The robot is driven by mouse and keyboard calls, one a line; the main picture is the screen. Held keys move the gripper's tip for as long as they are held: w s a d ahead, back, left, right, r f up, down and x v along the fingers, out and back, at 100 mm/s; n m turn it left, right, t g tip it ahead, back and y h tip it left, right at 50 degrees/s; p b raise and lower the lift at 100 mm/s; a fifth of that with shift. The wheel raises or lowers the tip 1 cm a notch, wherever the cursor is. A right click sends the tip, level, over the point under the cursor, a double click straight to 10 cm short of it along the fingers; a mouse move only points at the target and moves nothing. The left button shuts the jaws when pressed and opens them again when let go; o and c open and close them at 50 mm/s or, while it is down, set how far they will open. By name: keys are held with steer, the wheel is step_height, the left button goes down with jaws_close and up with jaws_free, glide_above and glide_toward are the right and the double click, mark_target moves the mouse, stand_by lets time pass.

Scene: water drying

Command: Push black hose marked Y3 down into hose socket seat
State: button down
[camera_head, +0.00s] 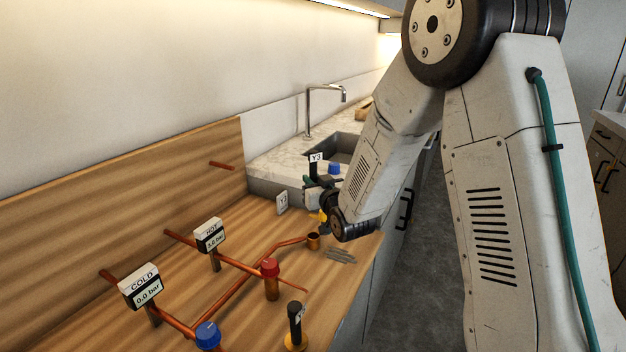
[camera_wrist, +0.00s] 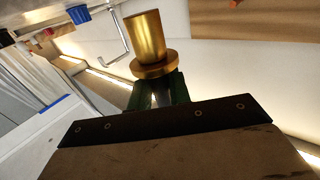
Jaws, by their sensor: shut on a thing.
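The black hose marked Y3 (camera_head: 315,170) stands upright in my gripper (camera_head: 320,193), with its Y3 tag on top. Its brass lower end (camera_wrist: 147,38) and flange show in the wrist view, beyond the green fingers of my gripper (camera_wrist: 158,92), which are shut on the hose. In the head view the brass end is mostly hidden by my wrist. A copper cup-shaped socket (camera_head: 313,241) ends a copper pipe on the wooden counter. The brass end appears above and apart from it; exact alignment cannot be told.
A red-capped valve (camera_head: 270,279), a blue-capped valve (camera_head: 207,336) and a second black hose (camera_head: 295,322) stand in front. HOT (camera_head: 209,236) and COLD (camera_head: 140,287) gauges stand left. A white tag (camera_head: 282,203) stands behind the socket, before the sink (camera_head: 343,145).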

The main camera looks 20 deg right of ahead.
steer(key=shift+f, duration=2.7)
steer(key=shift+f, duration=3.65)
steer(key=shift+r, duration=3.35)
